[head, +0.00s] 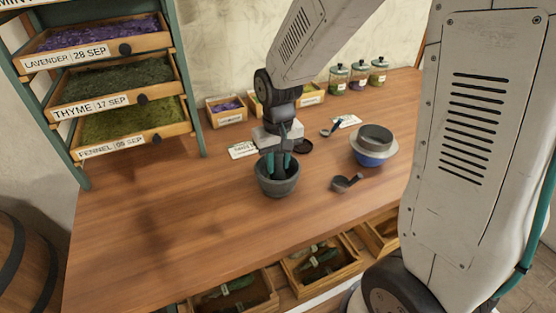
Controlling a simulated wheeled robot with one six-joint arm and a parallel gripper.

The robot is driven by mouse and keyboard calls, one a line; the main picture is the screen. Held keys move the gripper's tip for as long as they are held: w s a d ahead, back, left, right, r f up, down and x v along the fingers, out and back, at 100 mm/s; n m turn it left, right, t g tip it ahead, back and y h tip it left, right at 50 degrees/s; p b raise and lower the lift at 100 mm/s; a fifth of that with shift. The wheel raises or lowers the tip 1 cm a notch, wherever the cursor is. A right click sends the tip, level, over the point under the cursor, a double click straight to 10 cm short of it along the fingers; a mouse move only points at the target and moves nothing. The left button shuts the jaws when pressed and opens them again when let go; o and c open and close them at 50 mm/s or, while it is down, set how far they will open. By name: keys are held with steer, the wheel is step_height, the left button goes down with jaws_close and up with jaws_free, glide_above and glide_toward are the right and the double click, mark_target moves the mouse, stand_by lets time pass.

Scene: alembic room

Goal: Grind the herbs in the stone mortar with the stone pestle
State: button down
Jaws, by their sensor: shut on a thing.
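The dark grey stone mortar (278,186) stands upright on the wooden table, near its middle. My gripper (278,168) points down with its teal fingers reaching into the mortar's mouth. It is shut on the stone pestle, which is mostly hidden by the fingers and the mortar's rim. A dark grey piece, perhaps the pestle's upper end, shows in front of the gripper's body. The herbs inside the mortar cannot be made out.
A sieve on a blue bowl (373,150) stands right of the mortar, with a dark scoop (346,183) nearer. Lidded jars (358,76) and small herb boxes (226,112) line the back. A drawer rack (120,90) stands left. The table's front left is clear.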

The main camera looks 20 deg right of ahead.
steer(key=shift+f, duration=0.15)
steer(key=c, duration=1)
jaws_free()
steer(key=shift+c, duration=0.2)
step_height(320, 180, up, 8)
steer(key=shift+f, duration=0.1)
steer(key=s+d+r, duration=0.1)
steer(key=s+r, duration=0.2)
steer(key=s, duration=0.4)
steer(key=s+d+r, duration=0.1)
steer(key=s+r, duration=0.2)
steer(key=s, duration=0.4)
steer(key=s+d+r+t, duration=0.1)
steer(key=s+r, duration=0.2)
steer(key=s, duration=0.5)
